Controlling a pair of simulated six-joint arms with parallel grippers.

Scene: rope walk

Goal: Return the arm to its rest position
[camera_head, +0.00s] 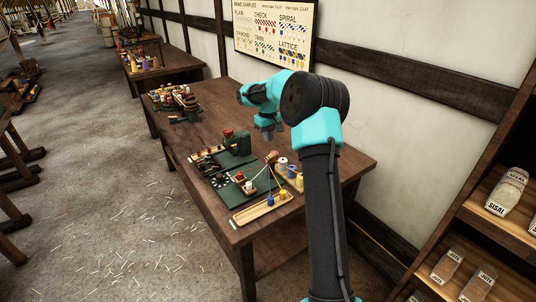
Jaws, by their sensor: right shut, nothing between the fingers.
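My right arm rises from the bottom of the head view and bends over the near wooden table (215,98). Its gripper (268,132) points down above the far side of the table, behind the green device (239,143) as seen beside it. The gripper is small here, and it holds nothing that I can see. My left gripper does not show.
On the table are a green mat (232,197), a wooden tray (262,208) with blue and yellow items, and several thread spools (291,171). A sample board (272,32) hangs on the wall. A shelf (500,225) with labelled bundles stands right. The floor at left is open, strewn with straw.

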